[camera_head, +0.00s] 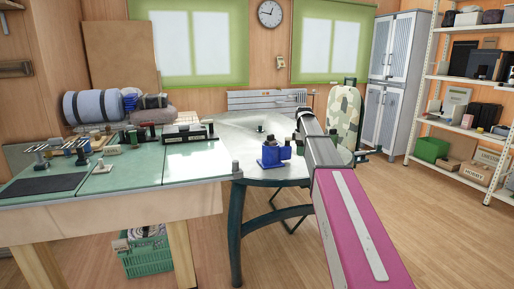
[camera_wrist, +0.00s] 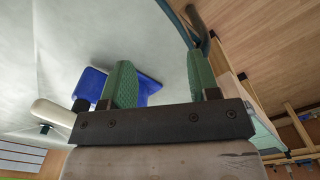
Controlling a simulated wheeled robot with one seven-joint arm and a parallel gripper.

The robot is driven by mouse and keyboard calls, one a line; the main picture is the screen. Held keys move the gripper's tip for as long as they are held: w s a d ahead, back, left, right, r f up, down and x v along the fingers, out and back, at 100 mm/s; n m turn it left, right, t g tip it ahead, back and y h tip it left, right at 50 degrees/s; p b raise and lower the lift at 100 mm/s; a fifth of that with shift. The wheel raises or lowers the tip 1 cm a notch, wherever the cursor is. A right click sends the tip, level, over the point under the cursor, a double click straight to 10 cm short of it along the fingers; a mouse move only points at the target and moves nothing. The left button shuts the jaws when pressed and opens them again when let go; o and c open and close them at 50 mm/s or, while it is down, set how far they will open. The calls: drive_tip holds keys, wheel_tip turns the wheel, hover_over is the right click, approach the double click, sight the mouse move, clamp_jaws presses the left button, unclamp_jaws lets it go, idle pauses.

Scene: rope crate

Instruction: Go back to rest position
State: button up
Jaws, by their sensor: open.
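In the head view, a blue object with dark parts (camera_head: 270,157) stands on the round table (camera_head: 225,130), left of my arm. My gripper's fingers are not clear in the head view.
A green-topped workbench (camera_head: 190,165) with tools and rolls stands at left. A teal crate (camera_head: 148,258) is beneath it. A metal shelf (camera_head: 420,100) with boxes stands at right. A camouflage-patterned item (camera_head: 345,112) stands behind the table. The floor at right (camera_head: 440,220) is clear.

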drive_tip(key=s+a+f+m, duration=0.1)
drive_tip(key=s+f+m, duration=0.6)
drive_tip(key=s+f, duration=0.8)
drive_tip(key=s+a+f+m, duration=0.1)
drive_tip(key=s+f+m, duration=0.6)
drive_tip(key=s+f, duration=0.8)
drive_tip(key=s, duration=0.6)
drive_tip(key=shift+a+f, duration=0.2)
drive_tip(key=shift+a, duration=0.2)
